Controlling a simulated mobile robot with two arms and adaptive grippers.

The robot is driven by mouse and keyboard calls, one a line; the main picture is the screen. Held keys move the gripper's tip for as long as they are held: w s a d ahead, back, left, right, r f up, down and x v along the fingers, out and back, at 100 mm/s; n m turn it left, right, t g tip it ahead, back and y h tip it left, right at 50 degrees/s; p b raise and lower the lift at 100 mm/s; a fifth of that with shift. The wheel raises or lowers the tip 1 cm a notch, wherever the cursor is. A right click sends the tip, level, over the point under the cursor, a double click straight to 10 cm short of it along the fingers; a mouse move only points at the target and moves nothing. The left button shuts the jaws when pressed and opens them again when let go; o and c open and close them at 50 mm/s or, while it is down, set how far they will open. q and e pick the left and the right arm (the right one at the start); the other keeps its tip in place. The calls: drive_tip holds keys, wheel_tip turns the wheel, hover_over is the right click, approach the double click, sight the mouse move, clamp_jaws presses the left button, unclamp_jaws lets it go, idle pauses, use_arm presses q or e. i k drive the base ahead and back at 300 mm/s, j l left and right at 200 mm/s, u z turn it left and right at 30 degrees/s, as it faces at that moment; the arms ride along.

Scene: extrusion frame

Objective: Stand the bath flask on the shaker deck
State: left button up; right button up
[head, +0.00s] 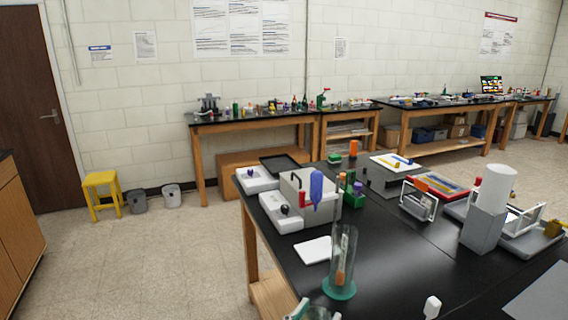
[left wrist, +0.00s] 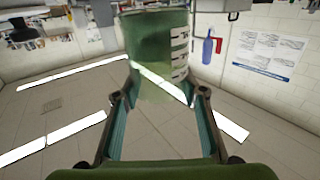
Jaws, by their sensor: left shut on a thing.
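My left gripper (left wrist: 160,98) is shut on a green-tinted, see-through vessel with pale markings, which looks like the bath flask (left wrist: 155,45). It stands between the two fingers in the left wrist view. In the head view only the tip of my left gripper (head: 312,313) shows at the bottom edge, below the tall glass cylinder; most of the flask is out of the picture. A low grey unit with white side rails (head: 545,240), at the right of the black bench, may be the shaker deck; I cannot tell for sure. My right gripper is not in view.
A tall glass cylinder on a teal base (head: 340,289) stands near my left gripper. A white cylinder on a grey block (head: 484,230) stands before the railed unit. A grey box (head: 296,185) and a white pad (head: 314,251) are at left.

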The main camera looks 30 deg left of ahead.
sight(280, 165)
drive_tip(key=i+j, duration=0.15)
drive_tip(key=j, duration=0.2)
drive_tip(key=i+j+z, duration=0.1)
drive_tip(key=j, duration=0.2)
drive_tip(key=i+j, duration=0.15)
drive_tip(key=j, duration=0.2)
drive_tip(key=i+j+z, duration=0.15)
drive_tip(key=j, duration=0.2)
drive_tip(key=i+j, duration=0.1)
drive_tip(key=j, duration=0.25)
